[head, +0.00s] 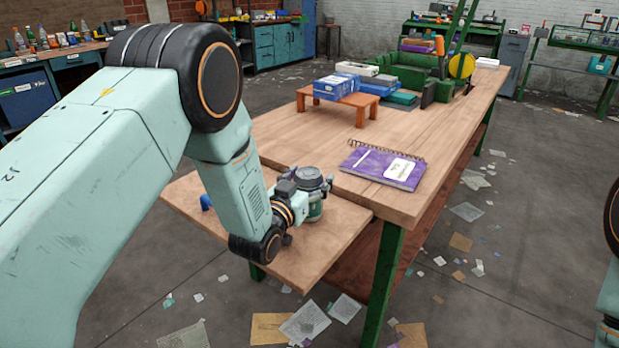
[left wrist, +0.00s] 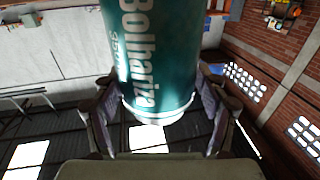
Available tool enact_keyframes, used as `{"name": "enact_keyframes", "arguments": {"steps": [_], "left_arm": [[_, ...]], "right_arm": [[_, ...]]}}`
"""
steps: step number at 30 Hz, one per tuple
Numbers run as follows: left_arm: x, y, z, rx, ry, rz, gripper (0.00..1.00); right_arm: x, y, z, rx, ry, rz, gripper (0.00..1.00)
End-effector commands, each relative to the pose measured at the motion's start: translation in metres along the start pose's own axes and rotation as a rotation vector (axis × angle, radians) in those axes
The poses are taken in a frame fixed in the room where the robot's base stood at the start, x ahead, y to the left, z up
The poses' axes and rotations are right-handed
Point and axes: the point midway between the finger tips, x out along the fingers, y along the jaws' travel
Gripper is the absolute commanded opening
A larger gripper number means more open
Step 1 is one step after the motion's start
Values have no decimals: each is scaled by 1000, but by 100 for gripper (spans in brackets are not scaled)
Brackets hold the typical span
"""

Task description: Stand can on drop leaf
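The teal can (left wrist: 152,60) with white lettering fills the upper middle of the left wrist view. My left gripper (left wrist: 160,112) has a finger on each side of it, and both appear to touch it. My right gripper is out of view.
A purple notebook (head: 383,167) lies on the main bench (head: 300,140) beside the leaf. A small blue object (head: 206,202) is at the leaf's left edge. A red-brown riser (head: 338,103) with blue boxes stands farther back. The leaf's front part is bare.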

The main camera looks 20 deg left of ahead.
Motion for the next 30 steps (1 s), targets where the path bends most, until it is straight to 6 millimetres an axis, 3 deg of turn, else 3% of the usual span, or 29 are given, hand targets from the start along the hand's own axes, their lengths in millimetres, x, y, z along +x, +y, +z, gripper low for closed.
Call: {"name": "enact_keyframes", "arguments": {"steps": [14, 30], "left_arm": [[0, 0, -6, 0, 1, 0, 82], [-99, 0, -5, -1, -4, -1, 82]], "right_arm": [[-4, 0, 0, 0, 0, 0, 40], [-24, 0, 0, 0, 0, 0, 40]]}}
